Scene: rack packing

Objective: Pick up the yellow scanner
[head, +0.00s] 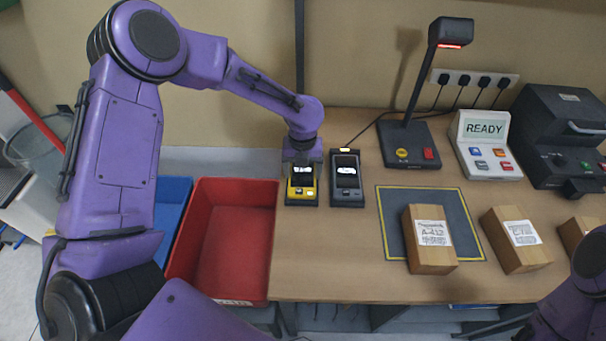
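The yellow scanner (301,193) stands in a dark cradle at the left end of the wooden table. My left gripper (302,163) is directly over its upper end, pointing down. The fingers are small and overlap the scanner's top, so I cannot tell whether they are open or shut on it. A dark grey scanner (347,177) sits in a similar cradle just to the right. My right arm shows at the lower right corner, with its gripper out of view.
A red bin (215,240) and a blue bin (172,205) stand left of the table. A dark mat (397,210) bears a labelled box (430,250). More boxes (516,240) are to its right. A lamp-like device (408,150) and a READY panel (485,150) stand behind.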

